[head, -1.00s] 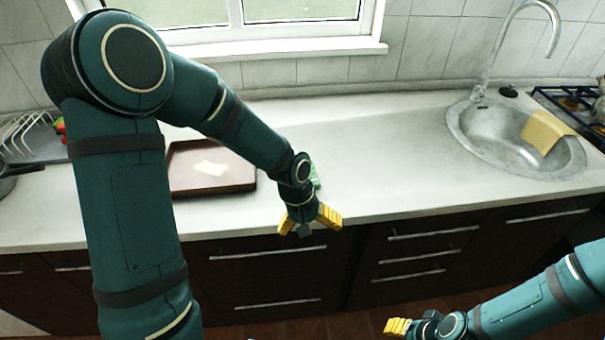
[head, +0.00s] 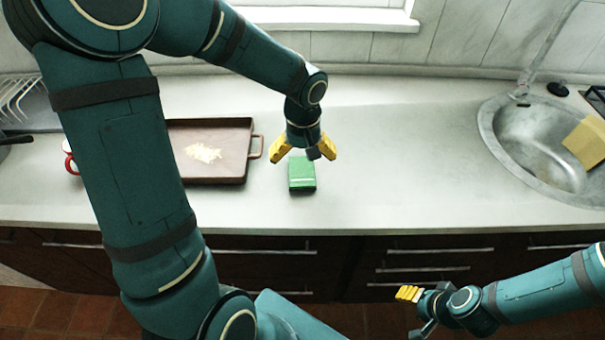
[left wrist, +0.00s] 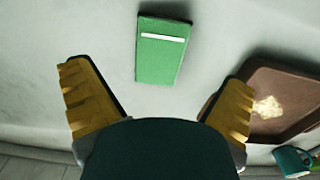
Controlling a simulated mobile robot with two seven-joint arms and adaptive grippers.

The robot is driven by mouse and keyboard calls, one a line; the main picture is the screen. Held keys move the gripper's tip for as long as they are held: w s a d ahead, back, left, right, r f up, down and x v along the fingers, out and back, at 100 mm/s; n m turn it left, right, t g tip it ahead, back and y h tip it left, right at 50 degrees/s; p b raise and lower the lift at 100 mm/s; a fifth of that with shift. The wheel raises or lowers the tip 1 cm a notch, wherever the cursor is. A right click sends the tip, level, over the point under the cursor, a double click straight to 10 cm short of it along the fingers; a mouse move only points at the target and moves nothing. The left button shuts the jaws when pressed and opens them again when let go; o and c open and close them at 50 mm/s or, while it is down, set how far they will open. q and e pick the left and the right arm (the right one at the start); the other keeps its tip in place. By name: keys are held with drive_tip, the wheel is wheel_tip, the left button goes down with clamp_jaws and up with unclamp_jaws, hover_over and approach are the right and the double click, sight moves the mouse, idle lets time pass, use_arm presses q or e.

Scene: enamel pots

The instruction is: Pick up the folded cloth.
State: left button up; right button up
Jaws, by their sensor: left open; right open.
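The folded cloth (head: 302,174) is a small green rectangle lying flat on the light counter. In the left wrist view the cloth (left wrist: 161,57) shows a white stripe across it and lies ahead of the fingers, roughly centred between them. My left gripper (head: 304,153) is open and empty, its yellow fingers spread above the counter at the cloth's far end. I cannot tell the exact height, and no contact shows. My right gripper (head: 413,312) is open and empty, low in front of the cabinets, far from the cloth.
A brown tray (head: 247,160) with pale crumbs stands left of the cloth. A red mug (head: 70,163) is partly hidden behind my left arm. A round sink (head: 492,130) with a yellow cloth (head: 586,142) is at the right. The counter between cloth and sink is clear.

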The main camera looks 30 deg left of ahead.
sight(302, 175)
use_arm(q)
wheel_tip(302, 175, down, 7)
drive_tip(key=shift+a+f+b, duration=0.1)
drive_tip(key=shift+f+b, duration=0.05)
drive_tip(key=shift+b, duration=0.8)
drive_tip(key=c, duration=1.2)
